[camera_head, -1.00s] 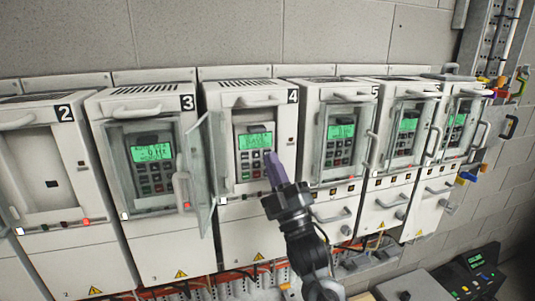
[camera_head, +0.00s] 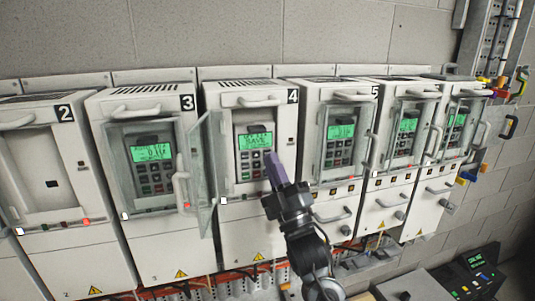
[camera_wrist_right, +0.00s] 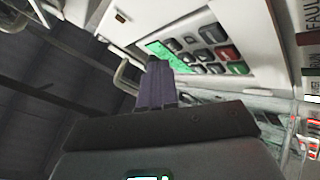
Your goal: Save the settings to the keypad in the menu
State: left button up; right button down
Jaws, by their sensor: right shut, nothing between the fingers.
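The keypad (camera_head: 250,164) sits in the recess of drive 4, with several small dark, green and red buttons. Its green screen (camera_head: 255,140) shows dark text whose lower line looks like SAVE. The glass door (camera_head: 203,165) of drive 4 stands open to the left. My right gripper (camera_head: 271,157) is shut and empty, its purple fingertips at the right side of the keypad; I cannot tell whether they touch a button. In the right wrist view the shut fingers (camera_wrist_right: 153,64) point at the keypad (camera_wrist_right: 210,52) and hide part of it. My left gripper is out of view.
Drive 3 (camera_head: 150,205) stands to the left and drive 5 (camera_head: 345,120) to the right, both with their doors shut. Drive 2 (camera_head: 40,170) has an empty recess. A dark console (camera_head: 478,258) with a small screen is at the lower right.

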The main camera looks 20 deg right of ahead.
dwell(0.4)
jog(key=shift+w, duration=0.45)
jog(key=shift+w, duration=0.35)
dwell(0.6)
jog(key=shift+s, duration=0.8)
dwell(0.3)
